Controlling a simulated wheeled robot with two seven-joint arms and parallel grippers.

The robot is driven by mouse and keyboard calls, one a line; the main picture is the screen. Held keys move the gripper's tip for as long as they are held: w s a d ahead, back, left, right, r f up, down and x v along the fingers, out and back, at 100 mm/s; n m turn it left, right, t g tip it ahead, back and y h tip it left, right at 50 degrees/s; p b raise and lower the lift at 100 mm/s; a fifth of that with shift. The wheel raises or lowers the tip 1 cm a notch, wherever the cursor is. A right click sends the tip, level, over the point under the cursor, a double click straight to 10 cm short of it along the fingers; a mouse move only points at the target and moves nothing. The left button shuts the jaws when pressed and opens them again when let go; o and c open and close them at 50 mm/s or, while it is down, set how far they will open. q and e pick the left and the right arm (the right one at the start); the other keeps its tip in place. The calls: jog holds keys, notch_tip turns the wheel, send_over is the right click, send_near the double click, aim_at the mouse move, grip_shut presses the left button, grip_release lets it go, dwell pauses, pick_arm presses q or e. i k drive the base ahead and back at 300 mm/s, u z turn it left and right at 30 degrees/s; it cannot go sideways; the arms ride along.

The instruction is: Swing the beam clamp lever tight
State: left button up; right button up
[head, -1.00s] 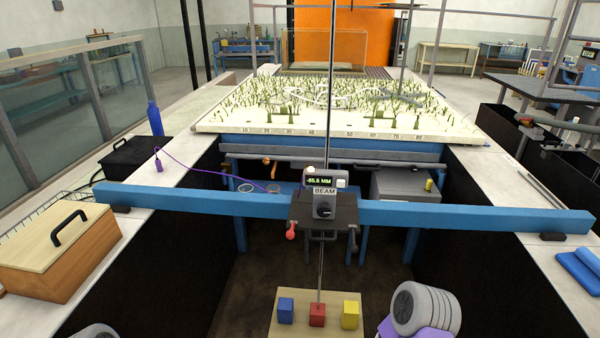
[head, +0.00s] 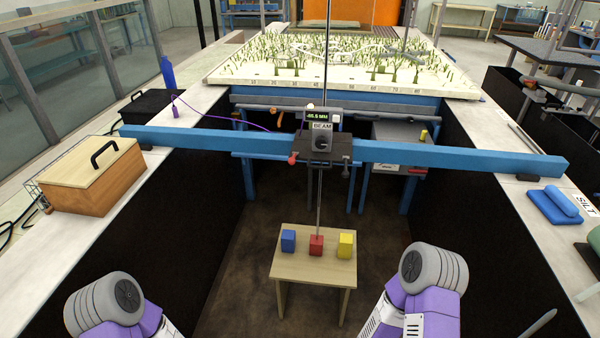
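The blue beam (head: 440,160) spans the flume from one side wall to the other. A dark carriage (head: 325,148) labelled BEAM sits at its middle, with a black knob and a lit display (head: 318,115). A small red-ended lever (head: 292,159) hangs at the carriage's lower left; how tight it is cannot be told. A dark fitting (head: 346,172) hangs at the lower right. A thin vertical rod (head: 320,200) runs through the carriage. Purple and grey links of my two arms show at the bottom left and right. Neither gripper is in view, and both arms are well short of the beam.
A small wooden table (head: 300,268) below the carriage bears a blue cube (head: 288,241), a red cube (head: 316,246) and a yellow cube (head: 346,244). A wooden box (head: 95,175) and blue bottle (head: 168,72) stand on the left ledge. A blue roll (head: 552,205) lies on the right ledge.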

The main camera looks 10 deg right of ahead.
aim_at(291, 160)
jog(key=z, duration=0.95)
jog(key=i, duration=0.55)
jog(key=u, duration=0.95)
